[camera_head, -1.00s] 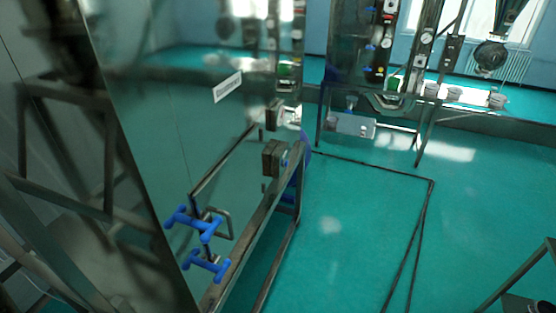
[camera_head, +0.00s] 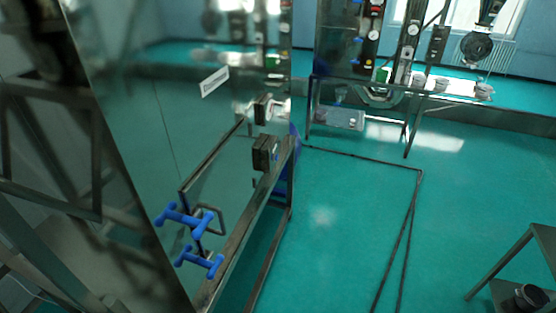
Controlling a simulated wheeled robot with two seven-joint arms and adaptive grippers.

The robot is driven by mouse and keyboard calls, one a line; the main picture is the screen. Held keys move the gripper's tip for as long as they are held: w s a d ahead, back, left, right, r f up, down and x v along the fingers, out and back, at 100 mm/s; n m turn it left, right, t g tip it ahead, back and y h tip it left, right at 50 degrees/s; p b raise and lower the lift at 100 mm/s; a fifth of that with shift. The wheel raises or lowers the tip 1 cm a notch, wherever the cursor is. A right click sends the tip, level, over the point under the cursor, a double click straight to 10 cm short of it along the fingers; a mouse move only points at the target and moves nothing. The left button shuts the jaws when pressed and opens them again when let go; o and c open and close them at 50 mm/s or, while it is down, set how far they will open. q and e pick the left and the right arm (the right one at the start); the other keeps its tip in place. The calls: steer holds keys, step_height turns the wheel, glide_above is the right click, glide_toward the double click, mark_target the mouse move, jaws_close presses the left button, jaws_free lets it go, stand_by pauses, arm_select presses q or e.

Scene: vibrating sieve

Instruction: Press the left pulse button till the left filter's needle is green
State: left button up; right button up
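A tall metal panel (camera_head: 352,40) with gauges and coloured parts stands at the top right of centre. A round gauge (camera_head: 372,35) shows on it, too small to read the needle. A small green part (camera_head: 383,75) sits low on the panel. I cannot tell which part is the left pulse button or the left filter. Neither of my grippers is in view.
A shiny metal cabinet (camera_head: 150,120) fills the left side, with blue handles (camera_head: 185,220) sticking out. A metal stand (camera_head: 520,255) is at the lower right. Open floor lies in the middle.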

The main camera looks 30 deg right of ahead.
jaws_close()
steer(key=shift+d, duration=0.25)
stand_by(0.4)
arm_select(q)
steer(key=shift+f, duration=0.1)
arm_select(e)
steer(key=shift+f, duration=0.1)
arm_select(q)
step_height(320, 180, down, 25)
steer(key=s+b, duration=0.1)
steer(key=b, duration=2.3)
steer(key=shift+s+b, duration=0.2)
steer(key=shift+b, duration=0.2)
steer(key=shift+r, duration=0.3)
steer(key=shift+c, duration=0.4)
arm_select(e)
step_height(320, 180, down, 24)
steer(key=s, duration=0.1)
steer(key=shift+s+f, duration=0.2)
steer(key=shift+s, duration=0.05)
